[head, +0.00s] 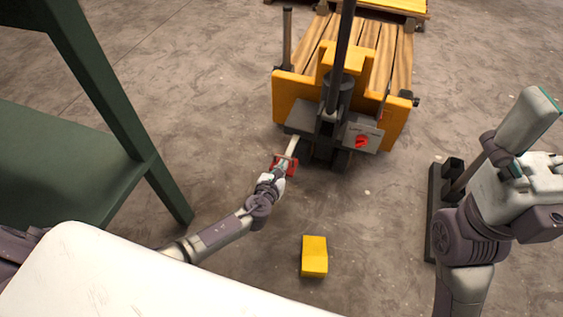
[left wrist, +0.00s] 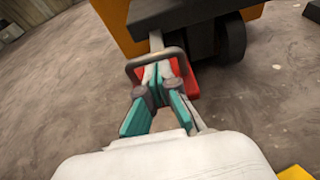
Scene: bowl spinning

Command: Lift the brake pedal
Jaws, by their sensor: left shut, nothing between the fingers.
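The brake pedal (head: 292,160) is a red plate with a grey metal loop, on a pale lever at the front of the yellow pallet truck (head: 290,98). In the left wrist view the red pedal (left wrist: 184,82) is partly hidden by my fingers. My left gripper (head: 279,168) is at the pedal, shut with nothing between its fingers. In the left wrist view its fingertips (left wrist: 163,72) lie within the outline of the loop; whether they touch it I cannot tell. My right arm is at the right of the head view; its finger state is unclear.
A yellow block (head: 314,256) lies on the floor near my left forearm. A dark green frame (head: 110,85) stands at the left. A dark upright bracket (head: 436,215) stands beside my right arm. Wooden pallet boards (head: 382,55) lie behind the truck's front. Floor between is open.

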